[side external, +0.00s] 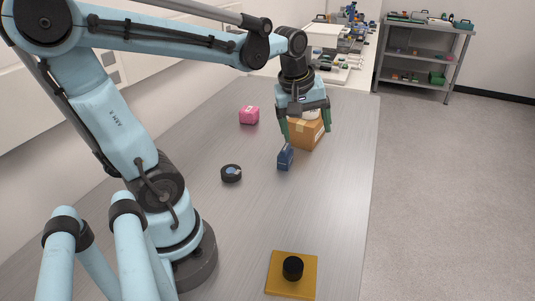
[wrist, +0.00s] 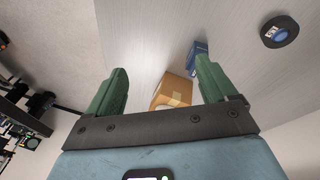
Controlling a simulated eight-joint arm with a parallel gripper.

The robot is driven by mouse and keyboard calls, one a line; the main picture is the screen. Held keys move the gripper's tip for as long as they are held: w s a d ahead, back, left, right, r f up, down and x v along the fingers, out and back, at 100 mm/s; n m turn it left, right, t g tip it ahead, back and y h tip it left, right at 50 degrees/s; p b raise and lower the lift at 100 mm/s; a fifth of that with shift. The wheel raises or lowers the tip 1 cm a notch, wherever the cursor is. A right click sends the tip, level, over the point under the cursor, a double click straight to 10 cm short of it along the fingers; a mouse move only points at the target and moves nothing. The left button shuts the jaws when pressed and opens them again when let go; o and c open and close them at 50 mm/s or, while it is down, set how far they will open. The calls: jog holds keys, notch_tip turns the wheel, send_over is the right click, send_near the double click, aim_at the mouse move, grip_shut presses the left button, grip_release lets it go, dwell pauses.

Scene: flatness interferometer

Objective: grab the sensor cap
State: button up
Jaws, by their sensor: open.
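No part is labelled as the sensor cap, and I cannot tell for certain which it is. A black cylindrical cap (side external: 292,268) stands upright on a yellow plate (side external: 278,286) at the table's near end. A low black round piece with a blue-and-white top (side external: 231,173) lies mid-table; it also shows at the upper right of the wrist view (wrist: 279,32). My gripper (side external: 306,134) is open at the far end of the table, over or beside a cardboard box (side external: 307,142). Its green fingers are spread with nothing held in the wrist view (wrist: 162,75).
A small blue box (side external: 285,157) stands just in front of the cardboard box. A pink box (side external: 249,115) is farther back left. A whitish item (side external: 311,114) shows between my fingers, partly hidden. The table (side external: 240,225) is clear between the round piece and the yellow plate.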

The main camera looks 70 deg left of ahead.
aim_at(287, 147)
jog(key=w+a+f+n+g+h, duration=0.1)
jog(key=a+f+n+g, duration=0.15)
jog(key=a+n, duration=0.9)
jog(key=shift+n+g, duration=0.45)
jog(key=shift+n, duration=0.5)
jog(key=f, duration=0.3)
jog(key=d+f, duration=0.1)
jog(key=f, duration=0.2)
jog(key=shift+w+d, duration=0.1)
jog(key=shift+w, duration=0.05)
jog(key=shift+s+d+f, duration=0.1)
jog(key=shift+f, duration=1.25)
jog(key=shift+s+d+f, duration=0.1)
jog(key=shift+f, duration=1.25)
jog(key=c, duration=1.2)
jog(key=shift+r, duration=0.1)
